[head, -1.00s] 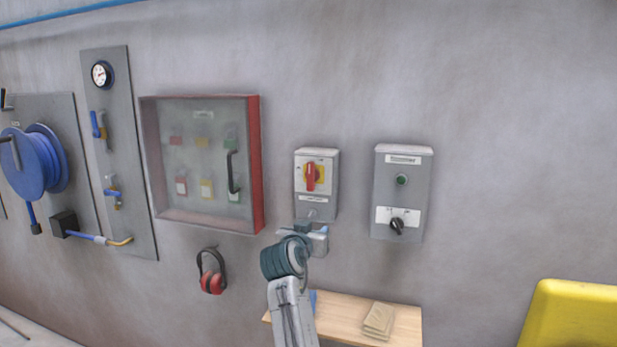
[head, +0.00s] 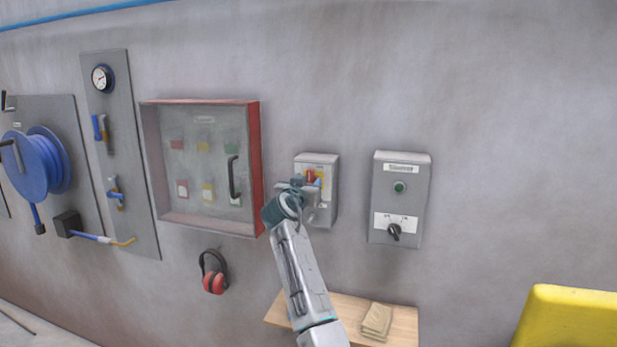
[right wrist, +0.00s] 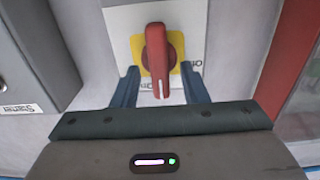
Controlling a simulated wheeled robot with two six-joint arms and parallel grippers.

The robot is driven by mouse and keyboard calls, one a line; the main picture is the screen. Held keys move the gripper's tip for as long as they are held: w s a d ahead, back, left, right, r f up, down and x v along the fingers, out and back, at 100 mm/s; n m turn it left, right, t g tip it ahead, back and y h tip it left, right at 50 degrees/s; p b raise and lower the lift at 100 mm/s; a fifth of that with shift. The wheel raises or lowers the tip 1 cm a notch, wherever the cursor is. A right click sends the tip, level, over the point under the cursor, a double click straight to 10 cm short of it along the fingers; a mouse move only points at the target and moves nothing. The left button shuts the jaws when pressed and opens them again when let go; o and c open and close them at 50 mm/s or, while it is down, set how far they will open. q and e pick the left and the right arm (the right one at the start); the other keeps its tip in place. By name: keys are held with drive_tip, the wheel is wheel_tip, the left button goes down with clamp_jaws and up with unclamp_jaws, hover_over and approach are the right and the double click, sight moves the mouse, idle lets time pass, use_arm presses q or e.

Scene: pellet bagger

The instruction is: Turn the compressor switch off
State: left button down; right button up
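A grey switch box (head: 329,163) on the wall carries a red rotary handle (head: 310,176) on a yellow plate; the handle (right wrist: 158,50) points along the vertical in the right wrist view. My right gripper (head: 303,185) is at the front of this box and partly hides it. In the right wrist view its two blue fingers (right wrist: 160,70) are open, one on each side of the handle, with gaps visible. To the right is another grey box (head: 412,210) with a green button and a black knob (head: 394,232). I cannot read clearly which is labelled compressor. My left gripper is out of view.
A red-edged cabinet (head: 255,168) is on the wall close to the left of the switch box. Red ear muffs (head: 214,283) hang below it. A wooden shelf (head: 345,312) with a small stack (head: 377,320) is below. A yellow object (head: 570,318) is at the lower right.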

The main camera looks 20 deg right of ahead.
drive_tip(key=shift+w+d, duration=0.2)
drive_tip(key=shift+w, duration=0.1)
drive_tip(key=c, duration=0.6)
